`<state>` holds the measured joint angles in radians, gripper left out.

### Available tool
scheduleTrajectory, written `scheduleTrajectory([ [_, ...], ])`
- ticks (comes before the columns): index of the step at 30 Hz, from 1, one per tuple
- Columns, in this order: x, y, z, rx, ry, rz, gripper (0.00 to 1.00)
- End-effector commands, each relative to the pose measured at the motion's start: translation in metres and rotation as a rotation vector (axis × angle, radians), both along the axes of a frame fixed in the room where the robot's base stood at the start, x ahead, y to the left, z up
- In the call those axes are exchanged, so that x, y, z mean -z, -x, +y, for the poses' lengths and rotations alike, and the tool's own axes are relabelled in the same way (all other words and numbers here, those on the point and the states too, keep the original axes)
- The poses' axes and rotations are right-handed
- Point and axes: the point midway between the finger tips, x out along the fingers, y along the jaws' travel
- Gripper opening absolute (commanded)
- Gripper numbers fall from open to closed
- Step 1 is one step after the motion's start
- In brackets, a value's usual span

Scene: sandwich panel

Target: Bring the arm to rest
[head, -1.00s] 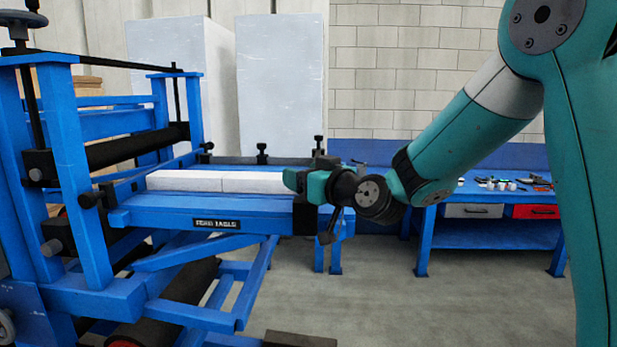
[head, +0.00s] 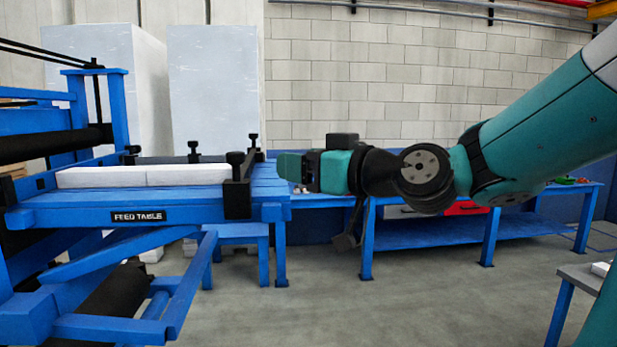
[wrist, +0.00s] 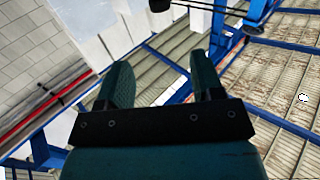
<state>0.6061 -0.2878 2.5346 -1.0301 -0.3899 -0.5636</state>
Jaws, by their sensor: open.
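My gripper (head: 290,168) is at the end of my teal and black arm, which reaches in from the right in the head view. It points left toward the feed table (head: 200,207), a little beyond the table's right end and apart from it. In the wrist view, the two teal fingers of my gripper (wrist: 160,82) stand apart with nothing between them.
A black clamp post (head: 238,190) stands at the feed table's right end, close to my gripper. A blue workbench (head: 440,235) with drawers stands behind my arm. A grey-topped table (head: 585,278) is at the lower right. The floor (head: 400,310) between is clear.

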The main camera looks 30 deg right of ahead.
Motion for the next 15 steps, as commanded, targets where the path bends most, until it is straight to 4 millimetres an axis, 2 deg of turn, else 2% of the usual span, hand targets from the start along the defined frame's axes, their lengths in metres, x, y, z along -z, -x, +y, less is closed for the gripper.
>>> scheduleTrajectory([
  [5,-0.0001,0.0072,-0.0016,-0.001,0.002,-0.002,0.61],
  [15,-0.0006,0.0074,-0.0014,-0.002,0.002,-0.002,0.61],
])
